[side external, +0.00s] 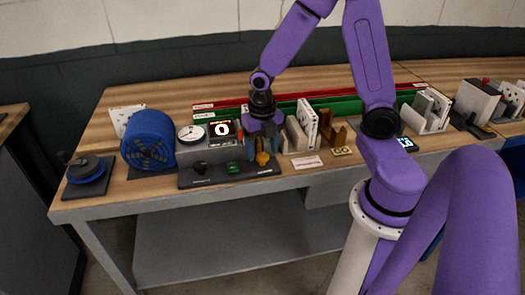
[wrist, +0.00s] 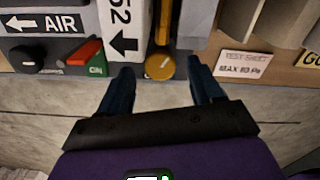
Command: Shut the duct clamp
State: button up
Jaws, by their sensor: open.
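A yellow lever with a round end (wrist: 160,66) hangs at the front edge of the bench unit in the wrist view; I take it to be the duct clamp's handle. Its arm runs up, away from my gripper, beside a white panel (wrist: 125,25) with a black arrow. The same yellow piece (side external: 262,158) shows in the side view at the right end of the dark control base. My gripper (wrist: 159,72) is open, with one blue finger on each side of the lever's round end. Contact cannot be told. Whether the clamp is open or shut cannot be told.
A green and red switch (wrist: 88,55) and a black knob (wrist: 27,58) sit left of the lever. A test sheet card (wrist: 243,64) lies to its right. In the side view, a blue fan drum (side external: 148,140), a dial gauge (side external: 192,134) and upright filters (side external: 302,125) stand close by.

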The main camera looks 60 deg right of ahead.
jog(key=shift+f, duration=0.75)
jog(key=c, duration=1.1)
jog(key=shift+o, duration=0.2)
jog(key=shift+m, duration=0.4)
jog(key=m, duration=0.3)
jog(key=shift+m, duration=1.7)
jog(key=shift+r, duration=0.1)
